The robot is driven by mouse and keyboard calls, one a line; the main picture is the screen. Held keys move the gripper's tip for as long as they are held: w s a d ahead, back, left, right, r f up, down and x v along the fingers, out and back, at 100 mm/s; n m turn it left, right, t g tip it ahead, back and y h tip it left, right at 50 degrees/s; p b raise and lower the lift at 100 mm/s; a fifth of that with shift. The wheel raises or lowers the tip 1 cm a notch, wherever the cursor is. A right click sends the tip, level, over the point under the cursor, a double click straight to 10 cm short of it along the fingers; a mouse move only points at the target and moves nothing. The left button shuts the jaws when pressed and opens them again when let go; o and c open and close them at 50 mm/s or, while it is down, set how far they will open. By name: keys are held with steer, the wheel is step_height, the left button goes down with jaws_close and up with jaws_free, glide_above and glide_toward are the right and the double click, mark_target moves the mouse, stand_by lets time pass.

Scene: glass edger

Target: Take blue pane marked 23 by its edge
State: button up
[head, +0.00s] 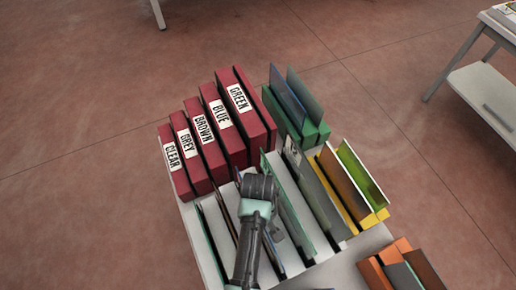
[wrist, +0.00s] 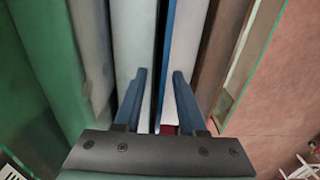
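My gripper (head: 258,188) is over the white rack in the head view, and its fingertips are hidden there. In the wrist view my gripper (wrist: 160,74) shows two blue fingers spread apart with a clear gap. A thin blue-edged pane (wrist: 168,50) stands edge-on and runs between the fingers, with visible space beside it. I cannot tell how deep the fingers reach around it. No number 23 is readable in either view, so I cannot confirm which pane this is.
Red boxes labelled CLEAR, GREY, BROWN, BLUE (head: 222,120) and GREEN (head: 248,110) stand behind the rack. Several upright panes stand close on both sides of my gripper. A green holder (head: 308,135), a yellow holder (head: 372,218) and an orange holder (head: 374,274) stand at right.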

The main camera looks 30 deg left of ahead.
jaws_close()
steer(key=shift+w+r, duration=0.1)
stand_by(1.3)
